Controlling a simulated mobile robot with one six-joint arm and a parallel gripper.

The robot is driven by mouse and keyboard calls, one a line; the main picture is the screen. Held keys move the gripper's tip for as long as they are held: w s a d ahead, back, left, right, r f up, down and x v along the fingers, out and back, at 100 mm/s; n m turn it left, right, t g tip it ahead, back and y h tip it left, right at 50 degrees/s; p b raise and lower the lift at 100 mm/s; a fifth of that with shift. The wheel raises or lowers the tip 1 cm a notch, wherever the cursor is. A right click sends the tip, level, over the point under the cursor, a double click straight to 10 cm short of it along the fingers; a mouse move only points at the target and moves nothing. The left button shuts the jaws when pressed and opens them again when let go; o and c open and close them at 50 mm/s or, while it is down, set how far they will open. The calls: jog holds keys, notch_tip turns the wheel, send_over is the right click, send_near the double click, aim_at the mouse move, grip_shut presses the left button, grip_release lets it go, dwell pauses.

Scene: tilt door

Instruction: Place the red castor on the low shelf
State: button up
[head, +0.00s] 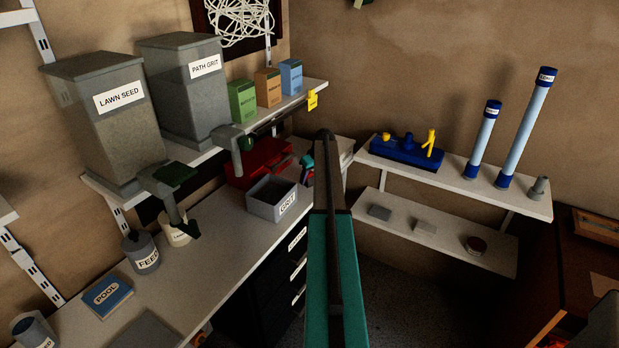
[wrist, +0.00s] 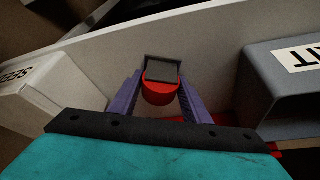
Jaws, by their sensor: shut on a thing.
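My gripper (wrist: 160,82) is shut on the red castor (wrist: 160,93), with a purple finger on each side of it. The castor has a round red body and a grey plate at its far end. In the head view my gripper (head: 307,166) is small and partly hidden by my arm, above the far end of the bench near the GRIT bin. The low shelf (head: 450,237) is the lower white board on the right wall.
The grey GRIT bin (head: 272,204) stands close to my gripper, on the right in the wrist view. A white SEED box (wrist: 52,92) is at left there. The upper shelf (head: 460,183) overhangs the low shelf, bearing a blue rack (head: 407,151) and tubes.

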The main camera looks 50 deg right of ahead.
jog(key=shift+f, duration=0.2)
jog(key=o, duration=1.2)
jog(key=shift+o, duration=0.4)
jog(key=shift+o, duration=1.3)
jog(key=b+v, duration=0.3)
jog(key=v, duration=1.1)
jog(key=shift+s+f, duration=0.1)
jog(key=shift+f, duration=0.05)
